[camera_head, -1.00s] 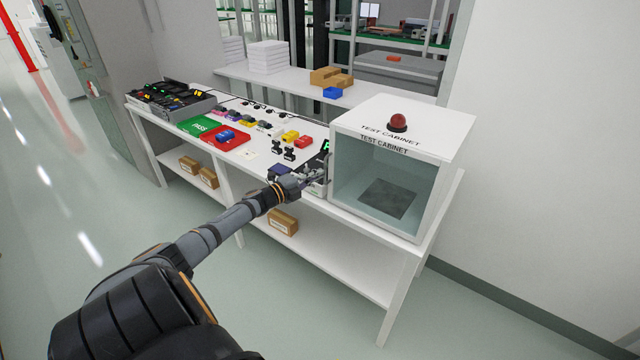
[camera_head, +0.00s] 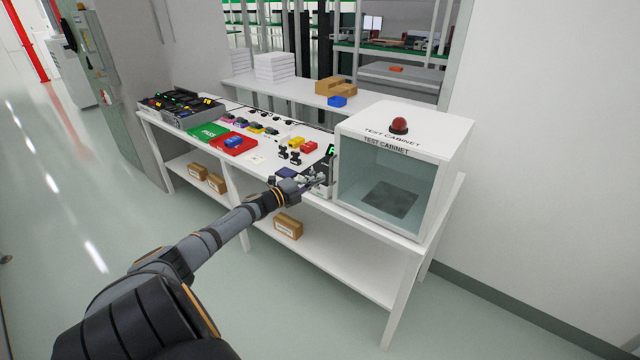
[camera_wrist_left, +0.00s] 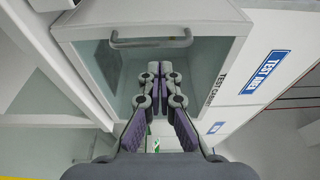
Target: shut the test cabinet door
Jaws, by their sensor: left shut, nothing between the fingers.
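The white test cabinet (camera_head: 455,133) with a red dome light stands at the right end of the bench. Its clear door (camera_head: 375,172) covers the front, with a dark pad visible inside. The door looks flush with the frame; I cannot tell whether a small gap is left. The door's grey bar handle (camera_wrist_left: 150,40) shows in the left wrist view, and is at the cabinet's left edge in the head view. My left gripper (camera_head: 324,180) is shut and empty by that edge. In the wrist view its fingertips (camera_wrist_left: 160,68) overlap the pane below the handle; contact is unclear.
The white bench (camera_head: 268,175) holds a green mat (camera_head: 206,132), a red tray (camera_head: 248,149), small coloured parts and a grey bin (camera_head: 190,119) left of the cabinet. Cartons sit on the lower shelf (camera_head: 330,262). The floor in front is clear.

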